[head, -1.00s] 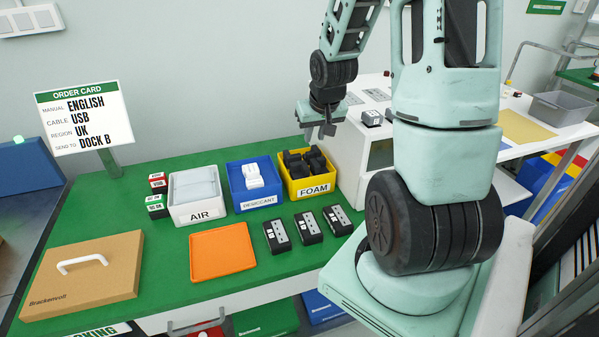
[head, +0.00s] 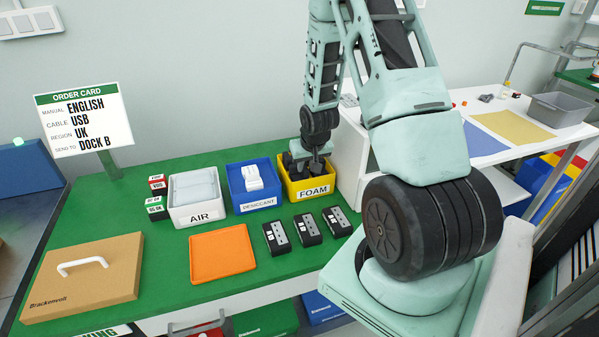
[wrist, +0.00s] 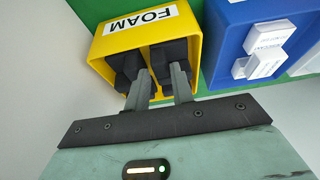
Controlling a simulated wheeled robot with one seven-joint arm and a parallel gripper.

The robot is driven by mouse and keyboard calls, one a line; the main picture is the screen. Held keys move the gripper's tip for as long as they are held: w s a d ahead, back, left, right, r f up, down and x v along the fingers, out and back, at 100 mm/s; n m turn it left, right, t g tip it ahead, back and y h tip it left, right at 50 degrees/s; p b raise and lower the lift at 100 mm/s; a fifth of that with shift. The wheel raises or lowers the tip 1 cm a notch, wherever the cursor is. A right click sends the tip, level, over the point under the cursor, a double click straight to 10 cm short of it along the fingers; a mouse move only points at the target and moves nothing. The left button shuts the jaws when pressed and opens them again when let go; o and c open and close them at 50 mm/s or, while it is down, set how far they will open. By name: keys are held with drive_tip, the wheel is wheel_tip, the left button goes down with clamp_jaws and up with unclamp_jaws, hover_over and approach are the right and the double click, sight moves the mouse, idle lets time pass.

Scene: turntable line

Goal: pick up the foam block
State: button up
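The foam blocks are dark grey to black and lie in the yellow FOAM bin (head: 293,196) at the back right of the green table. In the wrist view, several blocks (wrist: 174,52) show inside the bin (wrist: 187,20). My gripper (head: 307,162) is down at the mouth of the bin and hides most of its contents in the head view. In the wrist view, the two fingers of my gripper (wrist: 162,74) stand apart over the blocks, with a gap between them. I cannot tell whether either finger touches a block.
The blue DESICCANT bin (head: 236,194) with white packets stands close on the left of the FOAM bin, then the white AIR bin (head: 181,211). Several dark devices (head: 308,228) lie in front. An orange tray (head: 222,254) and a cardboard box lid (head: 85,277) lie further left.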

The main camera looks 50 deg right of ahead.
drive_tip(key=shift+x, duration=1.05)
clamp_jaws()
drive_tip(key=shift+r, duration=0.15)
